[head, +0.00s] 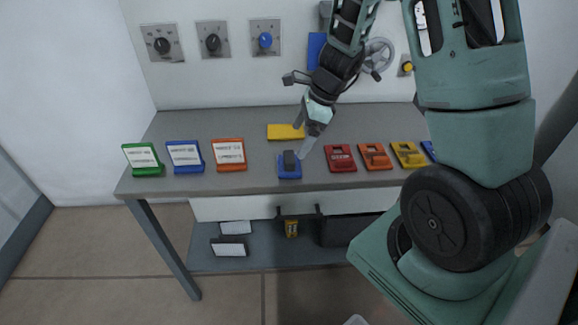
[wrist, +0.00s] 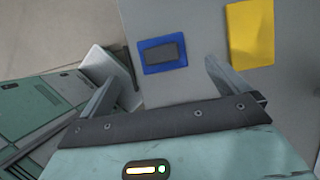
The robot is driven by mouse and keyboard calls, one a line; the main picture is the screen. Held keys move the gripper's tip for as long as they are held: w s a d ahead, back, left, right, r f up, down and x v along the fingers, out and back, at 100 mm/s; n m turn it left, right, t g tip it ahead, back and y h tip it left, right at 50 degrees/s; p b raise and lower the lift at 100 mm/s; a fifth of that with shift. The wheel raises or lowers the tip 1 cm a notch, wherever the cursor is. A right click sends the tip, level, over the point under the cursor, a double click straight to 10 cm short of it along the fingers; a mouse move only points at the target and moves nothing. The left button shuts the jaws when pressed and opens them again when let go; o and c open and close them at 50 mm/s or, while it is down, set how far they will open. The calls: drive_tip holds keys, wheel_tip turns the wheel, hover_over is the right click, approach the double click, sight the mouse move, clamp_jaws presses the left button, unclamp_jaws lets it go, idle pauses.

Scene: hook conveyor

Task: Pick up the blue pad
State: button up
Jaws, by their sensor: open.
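The blue pad (head: 289,172) lies near the front edge of the grey table, with a dark grey block on its top. It also shows in the wrist view (wrist: 147,58), beyond and between my two fingertips. My gripper (head: 304,137) is open and empty, pointing down above the table. It is just behind and to the right of the blue pad in the head view, apart from it. In the wrist view my gripper (wrist: 163,80) has its fingers spread wide.
A flat yellow piece (head: 285,132) lies behind the blue pad. Green, blue and orange labelled stands (head: 229,154) are to the left. Red (head: 340,158), orange and yellow pieces are to the right. Knobs line the wall panel (head: 180,85). A lower shelf (head: 270,259) holds several items.

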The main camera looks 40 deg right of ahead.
sight(290, 156)
drive_tip(key=b+x, duration=0.1)
drive_tip(key=x, duration=0.7)
drive_tip(key=shift+f, duration=0.4)
drive_tip(key=shift+c, duration=0.3)
drive_tip(key=c, duration=0.9)
